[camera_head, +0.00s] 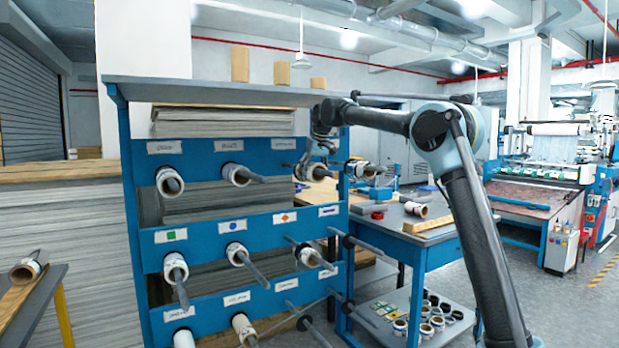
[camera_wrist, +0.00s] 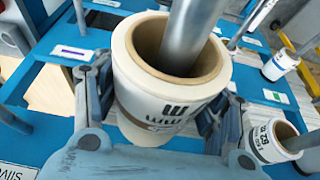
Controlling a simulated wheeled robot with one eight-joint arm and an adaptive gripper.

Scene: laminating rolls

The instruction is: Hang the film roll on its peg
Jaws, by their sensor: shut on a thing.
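The film roll (camera_wrist: 165,105), white with a brown core and dark print, fills the middle of the wrist view. My gripper (camera_wrist: 155,120) is shut on it, with one finger on each side. A grey metal peg (camera_wrist: 190,30) passes through the open core, so the roll is around the peg. How far along the peg it sits is hard to tell. In the head view my gripper (camera_head: 314,164) is at the right part of the rack's top row, and it partly hides the roll (camera_head: 319,173).
The blue rack (camera_head: 205,240) carries other rolls on pegs, such as one at top left (camera_head: 169,182) and one to the right (camera_head: 362,168). In the wrist view neighbouring rolls (camera_wrist: 268,142) stand close on the right. A blue table (camera_head: 385,240) stands right of the rack.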

